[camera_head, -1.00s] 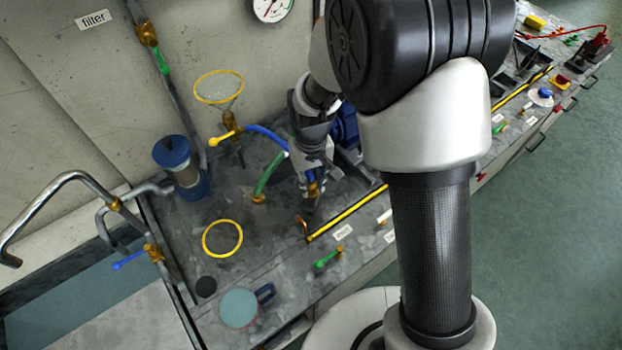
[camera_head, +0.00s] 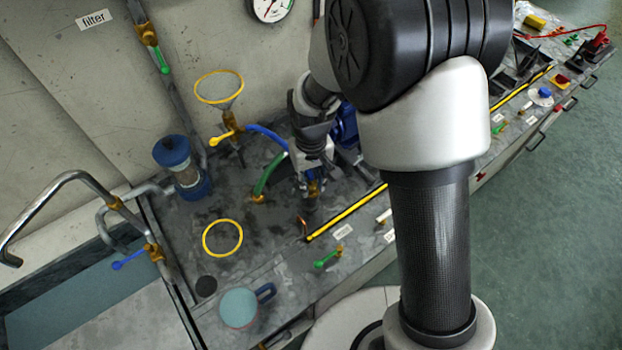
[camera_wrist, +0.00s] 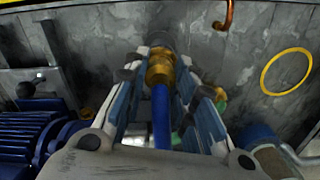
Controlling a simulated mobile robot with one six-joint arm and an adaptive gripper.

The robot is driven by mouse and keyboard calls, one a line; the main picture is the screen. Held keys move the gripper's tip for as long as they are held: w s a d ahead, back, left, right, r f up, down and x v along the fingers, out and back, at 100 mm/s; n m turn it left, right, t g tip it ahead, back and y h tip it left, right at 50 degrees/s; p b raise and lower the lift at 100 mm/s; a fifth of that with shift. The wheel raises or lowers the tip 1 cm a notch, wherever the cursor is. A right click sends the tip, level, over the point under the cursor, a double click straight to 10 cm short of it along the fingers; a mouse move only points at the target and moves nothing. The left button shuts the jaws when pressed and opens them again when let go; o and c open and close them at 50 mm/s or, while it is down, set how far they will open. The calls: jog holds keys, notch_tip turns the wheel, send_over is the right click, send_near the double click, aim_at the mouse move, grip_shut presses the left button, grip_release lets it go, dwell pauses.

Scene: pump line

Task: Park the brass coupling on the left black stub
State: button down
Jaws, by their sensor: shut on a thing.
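The brass coupling (camera_wrist: 159,68) is between the fingers of my gripper (camera_wrist: 168,75) in the wrist view, with a blue hose (camera_wrist: 160,115) running from it towards the camera. A dark round stub (camera_wrist: 160,39) shows directly beyond the coupling, in line with it. I cannot tell whether the coupling touches it or sits on it. In the head view my gripper (camera_head: 309,182) is low over the bench, with the brass coupling (camera_head: 314,188) just above a dark upright stub (camera_head: 311,203). A second stub is not clearly visible.
A blue motor (camera_wrist: 40,140) is close by in the wrist view. A yellow ring (camera_head: 222,238) marks open bench; a mug (camera_head: 240,307) stands near the edge.

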jog(key=shift+f+b, duration=0.3)
jog(key=shift+f, duration=0.2)
jog(key=c, duration=1.2)
grip_release()
jog(key=shift+c, duration=0.2)
jog(key=shift+r, duration=0.2)
jog(key=shift+r+p, duration=2.5)
jog(key=shift+r, duration=0.4)
notch_tip(320, 180, up, 12)
